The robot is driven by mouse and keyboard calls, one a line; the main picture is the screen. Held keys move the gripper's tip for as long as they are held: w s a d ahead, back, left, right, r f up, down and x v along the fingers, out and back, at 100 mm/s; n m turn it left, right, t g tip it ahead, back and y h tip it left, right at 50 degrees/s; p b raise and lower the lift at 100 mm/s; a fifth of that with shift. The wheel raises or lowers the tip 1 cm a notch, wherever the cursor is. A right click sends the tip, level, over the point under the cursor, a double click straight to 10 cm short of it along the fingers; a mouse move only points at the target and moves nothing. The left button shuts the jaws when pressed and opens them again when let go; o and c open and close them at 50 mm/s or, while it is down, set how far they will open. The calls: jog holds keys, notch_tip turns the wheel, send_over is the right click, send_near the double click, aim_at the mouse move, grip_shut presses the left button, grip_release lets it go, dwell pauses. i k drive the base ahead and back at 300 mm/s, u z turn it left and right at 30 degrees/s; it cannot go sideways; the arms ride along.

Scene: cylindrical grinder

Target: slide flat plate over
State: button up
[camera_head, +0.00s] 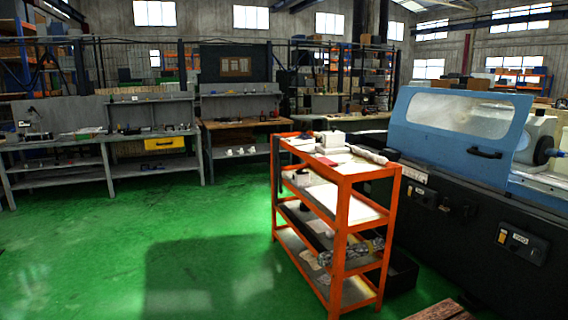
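The cylindrical grinder (455,210) stands at the right, with a dark base. Its blue flat guard panel (405,140) has a clouded window (455,115) and a black handle (485,153) low on its right side. The panel covers the left and middle of the machine's top. To its right a grey round machine part (540,150) shows uncovered. I cannot tell for sure whether this panel is the flat plate of the task. My gripper is not in view.
An orange shelf cart (340,235) with parts on its shelves stands in front of the grinder's left end. A wooden pallet (440,311) lies at the bottom right. Grey workbenches (90,150) line the back. The green floor (130,240) at the left is clear.

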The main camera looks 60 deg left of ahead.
aim_at(325, 160)
jog(key=u, duration=1.7)
jog(key=i, duration=0.2)
jog(key=u, duration=0.95)
jog(key=i, duration=1.45)
jog(key=u, duration=0.65)
jog(key=i, duration=1.7)
jog(key=z, duration=1)
jog(key=i, duration=0.95)
jog(key=z, duration=1.05)
